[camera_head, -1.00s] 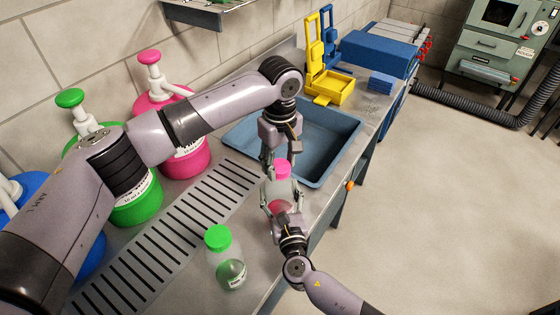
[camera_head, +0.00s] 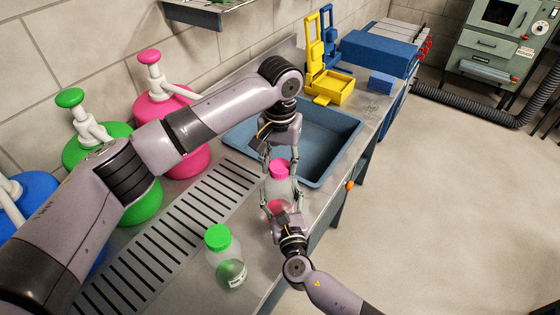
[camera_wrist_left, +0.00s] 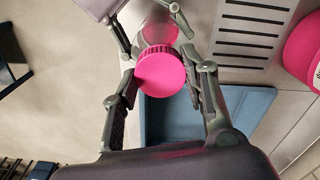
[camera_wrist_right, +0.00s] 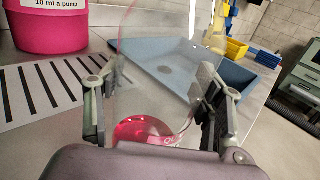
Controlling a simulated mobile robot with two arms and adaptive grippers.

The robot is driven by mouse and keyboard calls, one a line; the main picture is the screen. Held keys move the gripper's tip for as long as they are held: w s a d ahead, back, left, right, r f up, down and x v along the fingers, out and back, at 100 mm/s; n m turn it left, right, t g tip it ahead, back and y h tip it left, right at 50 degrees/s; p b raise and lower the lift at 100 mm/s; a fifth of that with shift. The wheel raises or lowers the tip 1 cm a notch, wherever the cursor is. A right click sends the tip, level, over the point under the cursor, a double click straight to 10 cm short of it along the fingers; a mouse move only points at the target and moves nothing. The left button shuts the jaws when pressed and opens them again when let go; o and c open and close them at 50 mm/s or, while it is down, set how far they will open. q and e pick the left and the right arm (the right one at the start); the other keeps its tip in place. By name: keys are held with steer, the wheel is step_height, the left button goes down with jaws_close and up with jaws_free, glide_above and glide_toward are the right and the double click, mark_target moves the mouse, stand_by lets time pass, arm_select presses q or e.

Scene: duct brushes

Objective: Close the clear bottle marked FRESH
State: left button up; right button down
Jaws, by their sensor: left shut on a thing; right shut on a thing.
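My left gripper (camera_head: 280,160) points down from above and is shut on this cap. I cannot tell how tightly the cap sits. No FRESH marking is readable on this bottle.
A second clear bottle (camera_head: 229,265) with a green cap and a label stands at the counter's front. Pink (camera_head: 185,160) and green (camera_head: 140,205) pump jugs stand at the wall. A blue basin (camera_head: 335,135) and yellow holder (camera_head: 333,88) lie behind the grippers.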

arm_select(q)
steer(key=m, duration=0.6)
steer(key=shift+m, duration=0.4)
steer(key=m, duration=0.7)
steer(key=o, duration=1.4)
arm_select(e)
steer(key=shift+c, duration=1.7)
jaws_free()
arm_select(q)
step_height(320, 180, up, 12)
steer(key=shift+f, duration=0.1)
